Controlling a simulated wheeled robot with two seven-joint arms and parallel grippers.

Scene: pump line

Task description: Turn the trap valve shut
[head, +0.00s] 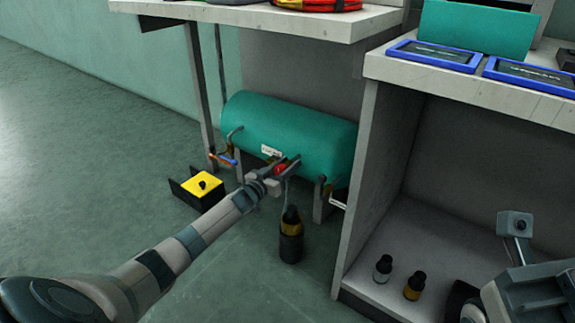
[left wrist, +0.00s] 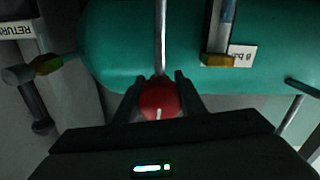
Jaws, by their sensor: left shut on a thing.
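A teal tank (head: 290,130) lies on grey supports under the bench. Below its middle is a red round knob (head: 281,169) by a thin pipe; I take it to be the trap valve's knob. My left gripper (head: 279,165) reaches in from the left and is shut on this knob. In the left wrist view the red knob (left wrist: 160,98) sits between the two dark fingers, with a short pale mark on its face. My right arm shows at the lower right, but its fingers cannot be made out.
A yellow-topped box (head: 203,186) is on the floor to the left. Two small bottles (head: 383,268) (head: 414,285) stand on the lower shelf at right.

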